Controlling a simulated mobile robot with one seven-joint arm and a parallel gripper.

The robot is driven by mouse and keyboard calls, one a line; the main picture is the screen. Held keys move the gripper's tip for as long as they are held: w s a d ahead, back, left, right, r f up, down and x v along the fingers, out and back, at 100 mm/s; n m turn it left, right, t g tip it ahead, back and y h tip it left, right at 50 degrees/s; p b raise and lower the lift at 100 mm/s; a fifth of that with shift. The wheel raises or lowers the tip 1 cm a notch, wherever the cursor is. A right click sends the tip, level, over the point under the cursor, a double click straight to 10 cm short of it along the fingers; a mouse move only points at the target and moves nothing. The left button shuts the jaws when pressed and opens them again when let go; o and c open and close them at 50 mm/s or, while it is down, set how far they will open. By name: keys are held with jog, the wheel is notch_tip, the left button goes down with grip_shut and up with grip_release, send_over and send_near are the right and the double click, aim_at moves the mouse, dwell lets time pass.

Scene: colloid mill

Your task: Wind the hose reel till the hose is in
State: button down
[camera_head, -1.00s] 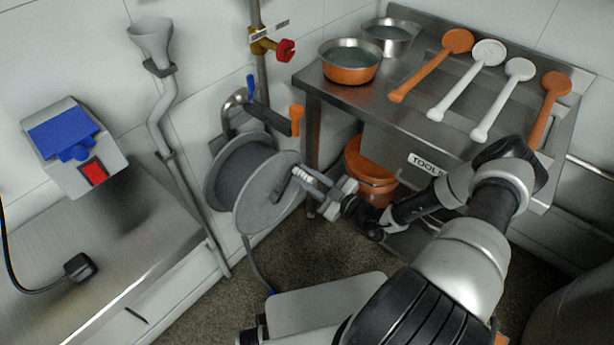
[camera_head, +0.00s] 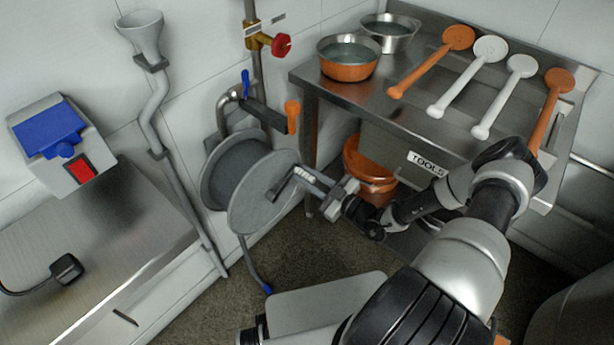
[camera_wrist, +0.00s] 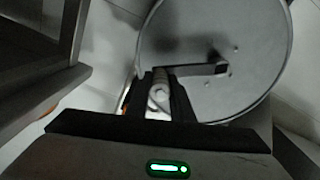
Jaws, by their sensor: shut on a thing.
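The hose reel (camera_head: 262,192) is a grey drum between two round discs on the wall, left of the steel table. Its front disc also fills the upper right of the wrist view (camera_wrist: 190,45). A crank (camera_wrist: 200,70) runs out from the disc's middle to a handle. My gripper (camera_head: 318,180) is shut on the crank handle, in front of the disc; in the wrist view my gripper (camera_wrist: 160,98) has a finger on each side of the handle. The grey hose (camera_head: 250,262) hangs below the reel to a blue end (camera_head: 267,289) near the floor.
A steel table (camera_head: 350,90) with bowls and several ladles stands right of the reel. An orange bucket (camera_head: 370,170) sits beneath it, close behind my gripper. A pipe with a red valve (camera_head: 281,45) and an orange-handled lever (camera_head: 292,115) is above the reel. A steel bench (camera_head: 100,240) is at left.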

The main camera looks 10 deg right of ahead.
jog(key=c, duration=1.5)
grip_release()
jog(key=shift+r, duration=0.1)
jog(key=shift+c, duration=0.2)
jog(key=p+v, duration=0.1)
jog(key=v, duration=1.6)
jog(key=shift+d, duration=0.15)
jog(key=shift+s, duration=0.1)
